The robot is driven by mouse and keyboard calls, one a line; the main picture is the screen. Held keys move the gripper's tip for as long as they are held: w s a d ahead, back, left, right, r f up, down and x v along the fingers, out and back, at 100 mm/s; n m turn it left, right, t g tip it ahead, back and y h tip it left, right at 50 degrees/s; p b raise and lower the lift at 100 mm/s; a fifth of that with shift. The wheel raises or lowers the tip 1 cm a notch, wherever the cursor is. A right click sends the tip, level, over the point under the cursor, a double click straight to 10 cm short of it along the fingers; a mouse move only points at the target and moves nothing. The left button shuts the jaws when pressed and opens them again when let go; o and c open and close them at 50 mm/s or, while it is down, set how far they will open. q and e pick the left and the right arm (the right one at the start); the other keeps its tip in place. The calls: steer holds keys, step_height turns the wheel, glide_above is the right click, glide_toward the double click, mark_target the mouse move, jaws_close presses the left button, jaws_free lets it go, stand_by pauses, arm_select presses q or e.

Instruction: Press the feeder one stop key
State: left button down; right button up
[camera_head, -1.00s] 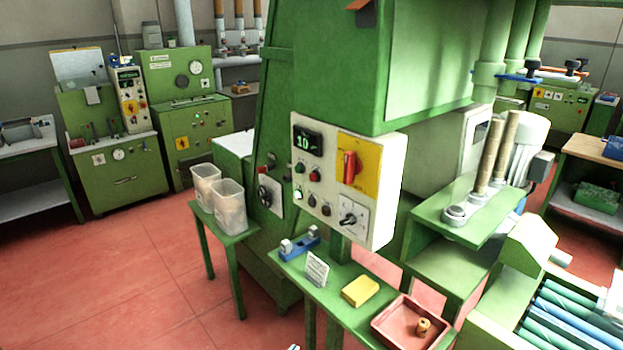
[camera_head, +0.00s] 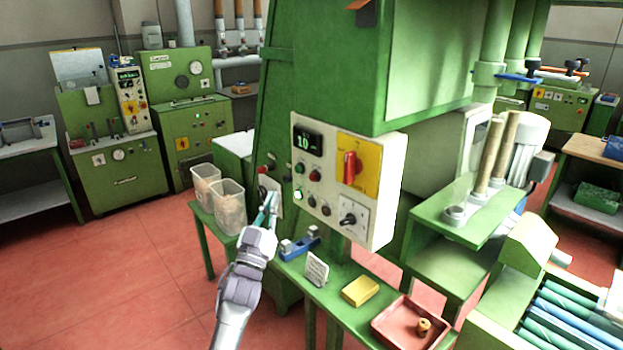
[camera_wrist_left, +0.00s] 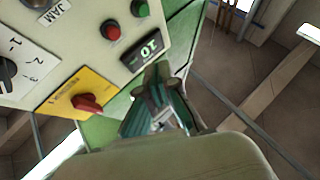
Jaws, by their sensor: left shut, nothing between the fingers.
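The pale control panel (camera_head: 330,236) hangs on the green machine and carries a green key (camera_head: 300,168), a red key (camera_head: 315,176), a lit key (camera_head: 298,195) and two dark keys below. Their labels are too small to read in the head view, so I cannot tell which is feeder one stop. In the left wrist view a red key (camera_wrist_left: 110,30) and green key (camera_wrist_left: 140,8) sit beside the "10" display (camera_wrist_left: 148,48). My left gripper (camera_head: 271,197) is shut and empty, left of the panel and apart from it; its fingers also show in the wrist view (camera_wrist_left: 158,86).
The panel also bears a red rotary switch on yellow (camera_head: 350,167) and a black selector (camera_head: 349,218). Below stands a green bench with a blue fixture (camera_head: 302,243), small sign (camera_head: 316,269), yellow block (camera_head: 360,291) and red tray (camera_head: 386,328). Clear bins (camera_head: 228,208) stand left.

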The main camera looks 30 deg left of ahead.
mark_target(313, 177)
arm_select(q)
steer(key=shift+s+a+r+t, duration=0.15)
steer(key=shift+r+t, duration=0.25)
steer(key=shift+r, duration=0.45)
steer(key=w+d+b, duration=0.3)
steer(key=w+b, duration=0.1)
steer(key=w, duration=0.4)
steer(key=shift+d+b, duration=0.25)
steer(key=shift+b, duration=0.15)
steer(key=shift+w, duration=0.15)
stand_by(0.7)
steer(key=shift+w+d+b, duration=0.2)
steer(key=shift+w+b, duration=0.1)
